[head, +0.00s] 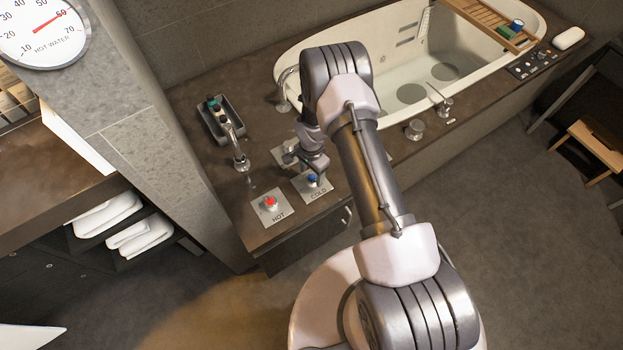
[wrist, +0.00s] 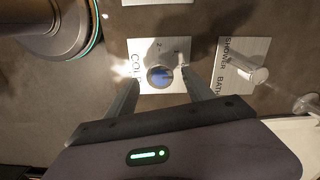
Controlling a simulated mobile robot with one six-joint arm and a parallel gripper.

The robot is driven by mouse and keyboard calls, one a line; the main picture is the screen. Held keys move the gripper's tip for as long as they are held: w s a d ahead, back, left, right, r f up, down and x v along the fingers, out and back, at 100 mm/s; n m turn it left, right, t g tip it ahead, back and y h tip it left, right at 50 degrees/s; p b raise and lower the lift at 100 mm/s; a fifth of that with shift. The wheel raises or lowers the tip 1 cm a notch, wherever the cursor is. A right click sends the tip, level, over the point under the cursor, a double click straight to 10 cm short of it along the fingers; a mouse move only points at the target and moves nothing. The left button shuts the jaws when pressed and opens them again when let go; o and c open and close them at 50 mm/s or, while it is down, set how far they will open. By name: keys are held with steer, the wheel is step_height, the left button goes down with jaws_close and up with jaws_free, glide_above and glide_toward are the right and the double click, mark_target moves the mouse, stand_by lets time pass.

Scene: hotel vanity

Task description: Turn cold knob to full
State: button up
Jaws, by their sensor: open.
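The cold knob (head: 312,180) has a blue top and sits on a square metal plate marked COLD, on the dark vanity deck. In the wrist view the blue cold knob (wrist: 160,76) lies between my two fingers, on its pale plate (wrist: 147,47). My gripper (head: 317,163) is over the knob in the head view. In the wrist view my gripper (wrist: 158,90) is open, one finger on each side of the knob. I cannot tell whether either finger touches it.
The red hot knob (head: 270,203) is left of the cold one. A SHOWER/BATH lever (wrist: 246,70) is to the right in the wrist view. A tap (head: 238,150), a bottle tray (head: 220,120) and the bathtub (head: 480,45) stand behind. A dial (head: 42,30) reads near 60.

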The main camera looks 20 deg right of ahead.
step_height(320, 180, down, 2)
steer(key=shift+f, duration=0.15)
jaws_close()
stand_by(0.3)
